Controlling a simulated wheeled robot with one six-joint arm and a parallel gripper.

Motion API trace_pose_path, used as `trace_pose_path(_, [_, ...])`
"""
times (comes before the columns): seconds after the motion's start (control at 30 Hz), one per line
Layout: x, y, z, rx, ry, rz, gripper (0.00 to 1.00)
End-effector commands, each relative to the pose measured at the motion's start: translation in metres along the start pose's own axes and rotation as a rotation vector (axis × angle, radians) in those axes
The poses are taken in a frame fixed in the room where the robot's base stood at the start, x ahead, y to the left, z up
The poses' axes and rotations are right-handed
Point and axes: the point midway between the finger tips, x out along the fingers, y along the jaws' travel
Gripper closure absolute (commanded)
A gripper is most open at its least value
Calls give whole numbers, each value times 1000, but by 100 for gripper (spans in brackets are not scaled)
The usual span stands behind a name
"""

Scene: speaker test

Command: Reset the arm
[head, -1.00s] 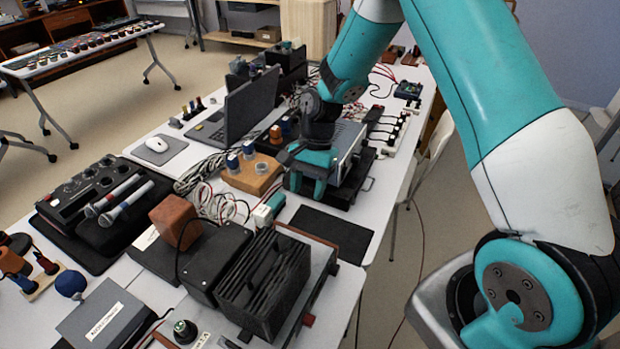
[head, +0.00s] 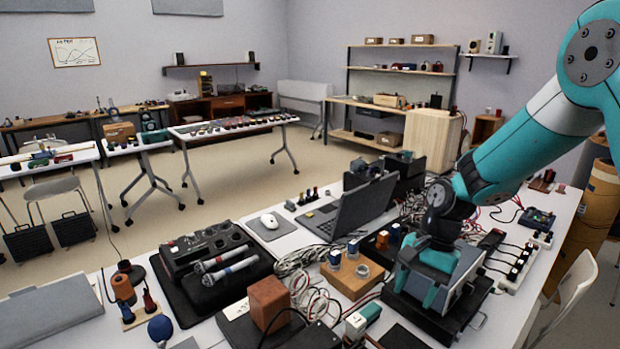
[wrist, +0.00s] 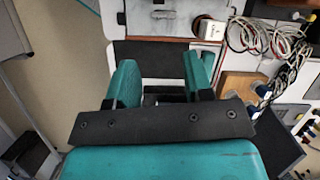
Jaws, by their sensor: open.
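My gripper (head: 416,284) is teal and points down over the grey boxed device (head: 462,285) on the table's right side. Its two fingers also show in the wrist view (wrist: 160,82), apart, with nothing seen held between them. Whether the fingers touch the device is not clear. My teal and white arm comes in from the upper right of the head view.
The white table is crowded. A laptop (head: 350,210), a wooden block with knobs (head: 352,275), a reddish-brown block (head: 269,303), two microphones (head: 228,268) and a power strip (head: 519,268) stand around my gripper. Loose cables lie between them. A chair (head: 572,295) stands at the right.

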Motion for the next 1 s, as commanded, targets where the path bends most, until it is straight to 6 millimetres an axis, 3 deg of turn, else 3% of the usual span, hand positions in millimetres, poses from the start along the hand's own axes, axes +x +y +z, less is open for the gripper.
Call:
trace_pose_path(0.1, [-34,-3,58,-274,47,-28,53])
trace_pose_path(0.2, [-54,4,111,-535,85,-46,53])
trace_pose_path(0.4, [-73,38,201,-1018,163,-70,53])
trace_pose_path(0.5, [-73,54,229,-1193,192,-76,53])
trace_pose_path(0.7, [-71,71,252,-1359,222,-79,53])
trace_pose_path(1.0, [-71,72,253,-1369,222,-78,53])
